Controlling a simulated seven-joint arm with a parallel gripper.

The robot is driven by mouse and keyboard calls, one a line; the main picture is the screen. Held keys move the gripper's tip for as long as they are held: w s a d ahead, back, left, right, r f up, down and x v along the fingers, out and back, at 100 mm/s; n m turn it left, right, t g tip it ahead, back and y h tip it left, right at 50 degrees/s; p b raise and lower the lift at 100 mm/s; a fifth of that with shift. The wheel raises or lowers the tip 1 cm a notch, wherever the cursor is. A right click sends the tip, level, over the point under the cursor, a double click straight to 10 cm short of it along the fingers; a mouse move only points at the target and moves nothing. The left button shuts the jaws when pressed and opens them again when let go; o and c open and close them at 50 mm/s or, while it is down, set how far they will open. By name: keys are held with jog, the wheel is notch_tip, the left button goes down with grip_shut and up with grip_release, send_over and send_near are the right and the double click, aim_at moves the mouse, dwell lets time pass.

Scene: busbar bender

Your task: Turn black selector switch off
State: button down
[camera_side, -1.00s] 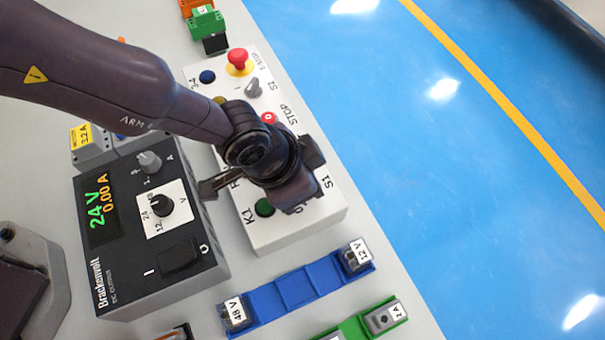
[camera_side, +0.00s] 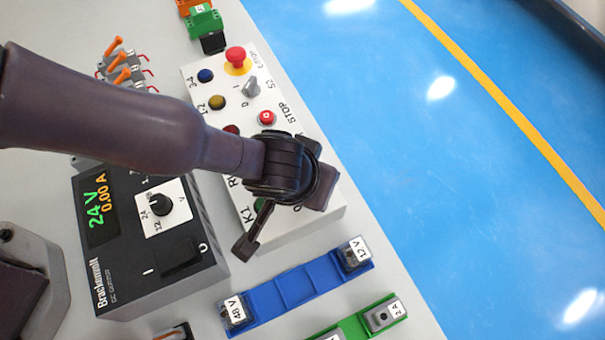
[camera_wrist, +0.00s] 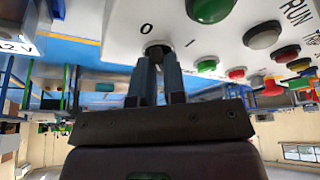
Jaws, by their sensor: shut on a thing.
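The black selector switch (camera_wrist: 157,50) is on the white control box (camera_side: 318,218), with a printed O to its upper left and an I to its right in the wrist view. My gripper (camera_wrist: 156,62) has its two fingers on either side of the knob and is shut on it. The fingers cover much of the knob, so I cannot tell exactly where its pointer stands. In the side view my wrist hides the switch and the fingertips.
A green button (camera_wrist: 210,8) sits close to the fingers. The box also carries a red STOP button (camera_side: 267,118), a grey selector (camera_side: 251,88) and a red emergency stop (camera_side: 237,58). A power supply (camera_side: 150,240) stands left, and a blue tray (camera_side: 296,288) lies in front.

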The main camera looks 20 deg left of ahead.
jog(key=shift+n, duration=0.6)
jog(key=c, duration=1.2)
grip_release()
jog(key=v, duration=1.3)
jog(key=shift+d, duration=0.25)
